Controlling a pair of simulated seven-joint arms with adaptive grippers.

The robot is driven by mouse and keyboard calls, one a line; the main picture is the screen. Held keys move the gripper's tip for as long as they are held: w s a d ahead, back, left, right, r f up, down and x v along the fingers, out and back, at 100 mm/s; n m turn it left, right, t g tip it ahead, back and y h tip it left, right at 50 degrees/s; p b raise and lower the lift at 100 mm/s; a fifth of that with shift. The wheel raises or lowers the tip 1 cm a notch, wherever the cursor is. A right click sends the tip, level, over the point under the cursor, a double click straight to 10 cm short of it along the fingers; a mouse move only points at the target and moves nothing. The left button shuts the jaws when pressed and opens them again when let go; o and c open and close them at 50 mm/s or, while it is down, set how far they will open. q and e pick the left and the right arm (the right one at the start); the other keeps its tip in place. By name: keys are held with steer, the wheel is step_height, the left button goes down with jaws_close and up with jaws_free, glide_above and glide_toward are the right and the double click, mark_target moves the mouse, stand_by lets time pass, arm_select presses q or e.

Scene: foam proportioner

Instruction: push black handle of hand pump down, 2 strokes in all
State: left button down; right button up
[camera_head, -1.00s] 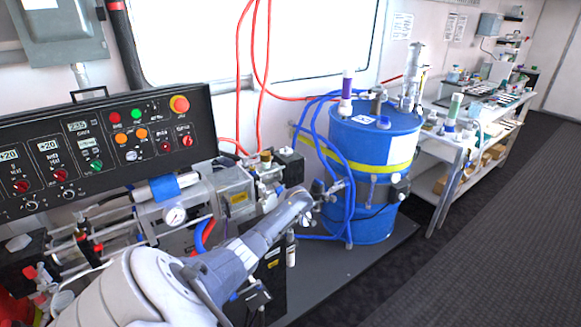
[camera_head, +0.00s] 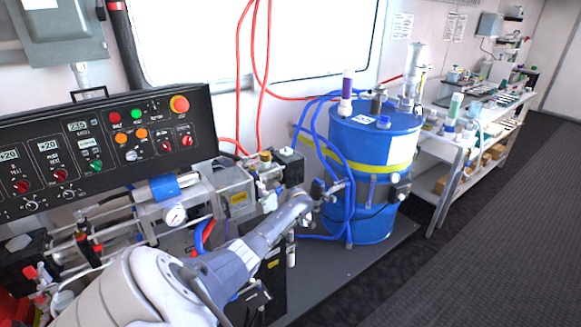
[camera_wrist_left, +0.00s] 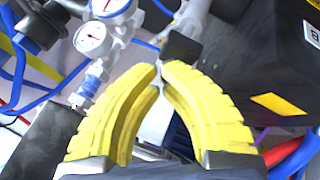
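My left arm comes in from the lower left in the head view, its wrist (camera_head: 297,207) in front of the blue drum (camera_head: 375,226) and beside the pump assembly. Its fingers are hidden there. In the left wrist view, the left gripper's yellow ribbed fingers (camera_wrist_left: 161,70) are drawn together, tips almost touching. A black block (camera_wrist_left: 181,47), which may be the hand pump's handle, lies just beyond the tips on a pale metal body. I cannot tell if the tips touch it. My right gripper is not in view.
The control panel (camera_head: 105,150) stands at the left, above valves and a gauge (camera_head: 174,215). Blue hoses (camera_head: 322,142) loop beside the drum. In the left wrist view, two gauges (camera_wrist_left: 93,38) sit at upper left and a dark box (camera_wrist_left: 262,62) at right.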

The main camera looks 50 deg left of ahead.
arm_select(q)
steer(key=shift+d+f, duration=0.1)
steer(key=shift+f, duration=0.75)
stand_by(0.7)
steer(key=shift+r, duration=2.15)
steer(key=shift+r, duration=0.1)
steer(key=shift+r, duration=2.45)
